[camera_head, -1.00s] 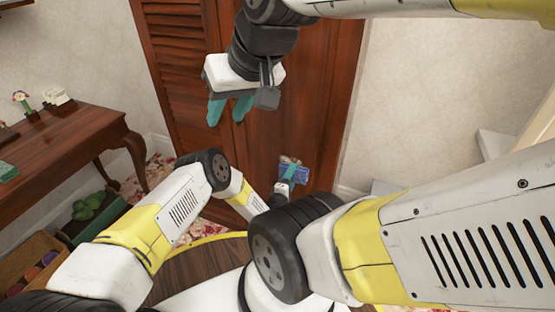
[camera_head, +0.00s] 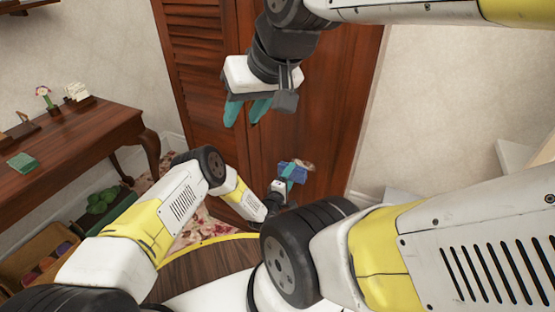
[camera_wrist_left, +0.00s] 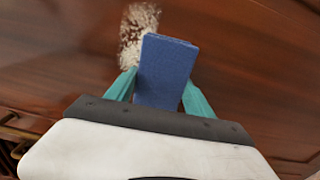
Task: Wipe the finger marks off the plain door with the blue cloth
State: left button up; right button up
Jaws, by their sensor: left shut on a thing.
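The plain door (camera_head: 335,110) is smooth reddish-brown wood, right of a louvered door. The finger marks show as a pale, speckled smudge (camera_wrist_left: 138,30) in the left wrist view and as a small light patch (camera_head: 307,165) in the head view. My left gripper (camera_head: 287,178) is shut on the blue cloth (camera_wrist_left: 167,72), a flat block-like pad. The cloth (camera_head: 293,168) is beside the smudge and overlaps its edge in the wrist view; I cannot tell whether it touches the door. My right gripper (camera_head: 248,110) is open and empty, higher up in front of the doors.
The louvered door (camera_head: 195,60) stands at the left. A pale wall (camera_head: 440,100) is at the right.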

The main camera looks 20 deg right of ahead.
aim_at(302, 173)
pick_arm(q)
jog(key=shift+w+a+r, duration=0.1)
jog(key=shift+w+a, duration=0.3)
jog(key=shift+w, duration=0.15)
jog(key=shift+r, duration=1.25)
jog(key=shift+s+d+r, duration=0.1)
jog(key=shift+s+d, duration=1.8)
jog(key=shift+s, duration=0.3)
jog(key=shift+s+d, duration=0.8)
jog(key=shift+s, duration=0.2)
jog(key=shift+s+d, duration=0.75)
jog(key=shift+s, duration=0.25)
jog(key=shift+w, duration=0.1)
jog(key=shift+w+a, duration=0.65)
jog(key=shift+w, duration=0.35)
jog(key=shift+w+a, duration=0.65)
jog(key=shift+w, duration=0.3)
jog(key=shift+w+a, duration=2.25)
jog(key=shift+s, duration=0.1)
